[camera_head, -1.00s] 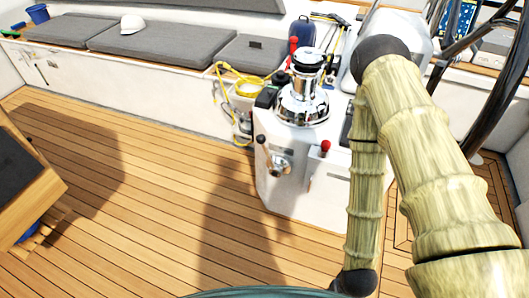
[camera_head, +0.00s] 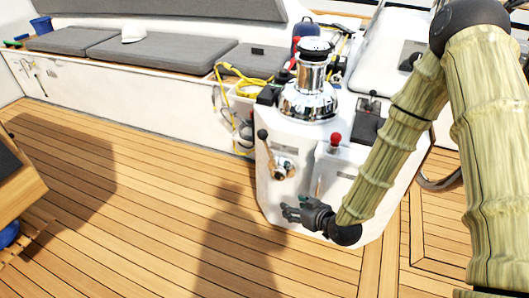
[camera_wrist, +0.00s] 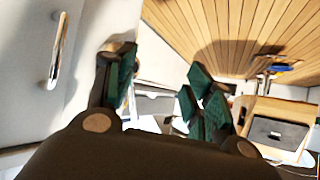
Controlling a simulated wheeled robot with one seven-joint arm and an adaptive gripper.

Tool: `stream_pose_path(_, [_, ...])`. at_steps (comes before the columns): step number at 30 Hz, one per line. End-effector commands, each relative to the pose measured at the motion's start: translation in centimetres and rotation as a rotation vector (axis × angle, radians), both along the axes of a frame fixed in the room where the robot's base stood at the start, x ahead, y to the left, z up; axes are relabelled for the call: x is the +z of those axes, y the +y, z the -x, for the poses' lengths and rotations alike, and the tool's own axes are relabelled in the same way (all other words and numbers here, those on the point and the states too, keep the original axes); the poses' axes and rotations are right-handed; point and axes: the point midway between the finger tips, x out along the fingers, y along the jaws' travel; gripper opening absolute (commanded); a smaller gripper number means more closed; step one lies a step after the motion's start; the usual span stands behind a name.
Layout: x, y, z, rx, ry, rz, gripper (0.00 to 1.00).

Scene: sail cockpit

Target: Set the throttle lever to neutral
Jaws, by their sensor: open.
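The throttle lever (camera_head: 268,146), a slim lever with a dark knob, is on the side of the white console (camera_head: 300,215) in the head view. It leans up and left from its chrome mount (camera_head: 285,170). My gripper (camera_head: 287,207) is open and empty, pointing left in front of the console's lower part, below the lever and apart from it. In the wrist view its green-padded fingers (camera_wrist: 160,88) are spread with nothing between them. I cannot make out the throttle lever in that view.
A second lever with a red knob (camera_head: 335,139) is just right of the throttle lever. A chrome winch (camera_head: 310,95) tops the console. A chrome bar (camera_wrist: 57,50) on a white surface shows in the wrist view. The wooden deck (camera_head: 140,210) to the left is clear.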

Motion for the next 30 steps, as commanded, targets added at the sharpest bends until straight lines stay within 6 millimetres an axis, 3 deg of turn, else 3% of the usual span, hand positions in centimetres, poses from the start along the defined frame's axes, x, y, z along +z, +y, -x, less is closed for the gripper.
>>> stream_pose_path(1, [0.0,0.4,-1.8,0.017,-0.068,-0.012,0.53])
stream_pose_path(6, [4.3,2.0,-6.7,0.082,-0.305,-0.043,0.53])
stream_pose_path(10, [7.8,2.8,-9.2,0.120,-0.463,-0.060,0.53])
stream_pose_path(15, [11.0,3.3,-10.8,0.148,-0.594,-0.072,0.53])
stream_pose_path(23, [12.2,3.9,-11.9,0.156,-0.634,-0.073,0.53])
stream_pose_path(30, [12.1,6.0,-14.7,0.156,-0.633,-0.073,0.53])
